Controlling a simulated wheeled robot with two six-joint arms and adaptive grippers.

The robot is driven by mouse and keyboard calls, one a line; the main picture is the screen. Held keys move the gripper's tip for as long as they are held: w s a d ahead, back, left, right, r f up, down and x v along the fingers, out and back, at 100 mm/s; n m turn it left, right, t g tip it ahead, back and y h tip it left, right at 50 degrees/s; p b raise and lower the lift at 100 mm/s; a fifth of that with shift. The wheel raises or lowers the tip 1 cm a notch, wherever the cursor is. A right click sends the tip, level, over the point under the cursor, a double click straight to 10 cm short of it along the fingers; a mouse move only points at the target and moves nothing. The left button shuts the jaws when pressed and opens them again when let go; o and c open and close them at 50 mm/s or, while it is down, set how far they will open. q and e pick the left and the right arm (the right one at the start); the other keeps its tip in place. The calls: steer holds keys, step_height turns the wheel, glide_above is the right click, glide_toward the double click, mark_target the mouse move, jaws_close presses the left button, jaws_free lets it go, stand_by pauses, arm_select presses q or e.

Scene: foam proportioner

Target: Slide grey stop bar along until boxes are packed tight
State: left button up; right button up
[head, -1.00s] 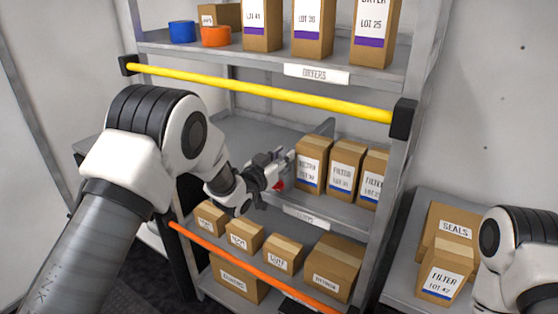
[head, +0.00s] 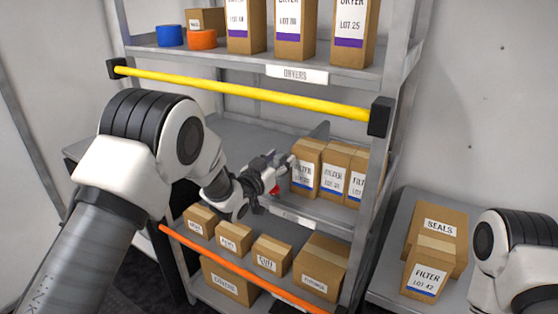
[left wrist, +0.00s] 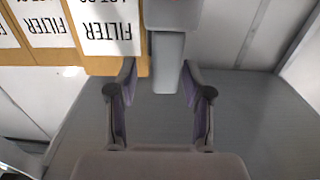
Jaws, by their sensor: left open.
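Three tan filter boxes (head: 306,170) stand upright in a row at the right of the middle shelf (head: 240,135). They look side by side with little or no gap; the far right end is partly hidden by the shelf post. In the left wrist view a grey bar (left wrist: 168,62) lies between my fingers, beside the nearest filter box (left wrist: 108,30). My left gripper (head: 283,168) is open at the left end of the row, its fingers (left wrist: 159,80) on either side of the bar. My right gripper is out of view.
A yellow rail (head: 240,90) crosses above the middle shelf and an orange rail (head: 240,268) crosses low in front. Dryer boxes (head: 288,30) stand above, small boxes (head: 272,252) below. The middle shelf left of my gripper is clear. A side table (head: 392,270) holds two boxes.

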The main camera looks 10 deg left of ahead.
arm_select(q)
steer(key=shift+s+a, duration=0.3)
steer(key=shift+s, duration=0.15)
steer(key=v, duration=1.1)
steer(key=shift+d, duration=0.2)
steer(key=s+a+f+n+g+y, duration=0.1)
steer(key=s+f+g, duration=0.3)
steer(key=f, duration=0.6)
steer(key=s+a+f+n+g+y, duration=0.1)
steer(key=s+a+f, duration=0.1)
steer(key=s+f, duration=0.6)
steer(key=s+a+f+n+g+y, duration=0.1)
steer(key=s+f+g+y, duration=0.2)
steer(key=f, duration=0.8)
steer(key=s+a+f+g, duration=0.1)
steer(key=s+f+g, duration=0.1)
steer(key=s, duration=0.6)
steer(key=s+a+f+n+g, duration=0.1)
steer(key=s+f+g, duration=0.2)
steer(key=s, duration=0.5)
steer(key=s+a+f+g+y, duration=0.1)
steer(key=s+g, duration=0.3)
steer(key=s, duration=0.4)
steer(key=shift+s+a+f, duration=0.3)
steer(key=shift+a+f, duration=0.1)
steer(key=shift+f, duration=0.25)
